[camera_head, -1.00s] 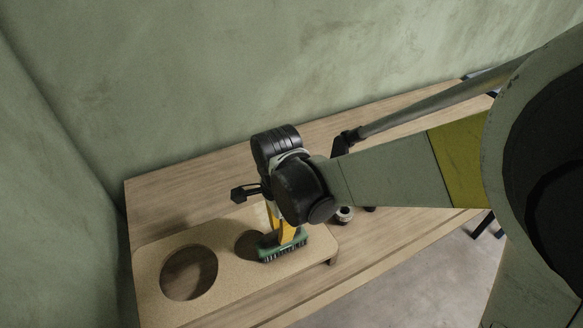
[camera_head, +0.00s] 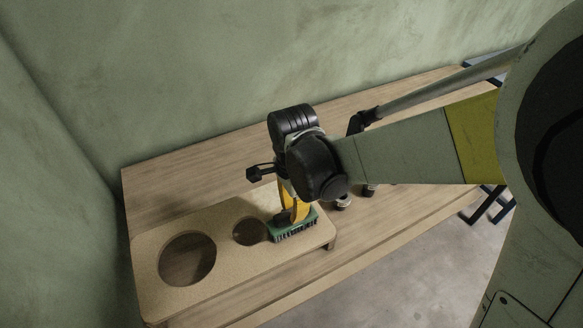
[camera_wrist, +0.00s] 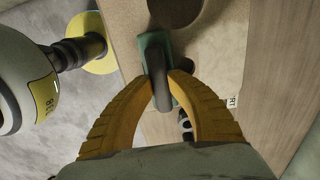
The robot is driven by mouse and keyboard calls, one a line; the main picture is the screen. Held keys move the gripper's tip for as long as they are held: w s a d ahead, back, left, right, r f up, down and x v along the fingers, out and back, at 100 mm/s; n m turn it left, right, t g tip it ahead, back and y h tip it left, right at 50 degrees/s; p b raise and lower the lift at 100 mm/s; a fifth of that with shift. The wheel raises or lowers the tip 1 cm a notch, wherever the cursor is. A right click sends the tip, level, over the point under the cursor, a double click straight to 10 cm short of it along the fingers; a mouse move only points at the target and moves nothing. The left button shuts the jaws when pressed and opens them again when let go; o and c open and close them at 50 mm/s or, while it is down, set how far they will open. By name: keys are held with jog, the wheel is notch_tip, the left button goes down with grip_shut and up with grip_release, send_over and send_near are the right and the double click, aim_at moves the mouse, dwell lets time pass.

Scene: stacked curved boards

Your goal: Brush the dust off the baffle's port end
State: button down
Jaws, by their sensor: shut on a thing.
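The baffle (camera_head: 215,278) is a tan board with a large round hole at left and a smaller round hole (camera_head: 249,231) towards its right end. My gripper (camera_head: 293,211) is above that right end, its yellow fingers shut on a brush. The brush has a green block (camera_head: 297,228) with dark bristles, low over the board just right of the smaller hole; I cannot tell whether the bristles touch. In the wrist view the fingers close on the dark brush handle (camera_wrist: 158,82), with the green block (camera_wrist: 152,45) beyond. A partly hidden label (camera_wrist: 232,101) reads "RT". I cannot make out dust.
The baffle stands on a wooden bench (camera_head: 210,185) against green walls (camera_head: 200,70). Small dark and metallic objects (camera_head: 343,201) sit right of the baffle, partly behind my arm. The bench behind the baffle is clear.

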jog(key=shift+w+d+r, duration=0.1)
jog(key=shift+w+d, duration=0.4)
jog(key=shift+d, duration=0.3)
jog(key=shift+w+d, duration=0.45)
jog(key=shift+d, duration=0.3)
jog(key=shift+w+d+b, duration=0.15)
jog(key=shift+w+d, duration=0.3)
jog(key=shift+d, duration=0.3)
jog(key=shift+w+d+b, duration=0.15)
jog(key=shift+w+d, duration=0.3)
jog(key=shift+d, duration=0.3)
jog(key=shift+w, duration=0.1)
jog(key=shift+w+a, duration=0.45)
jog(key=shift+w, duration=0.2)
jog(key=shift+w+a, duration=0.4)
jog(key=shift+w, duration=0.2)
jog(key=shift+s+a, duration=0.1)
jog(key=shift+s, duration=0.05)
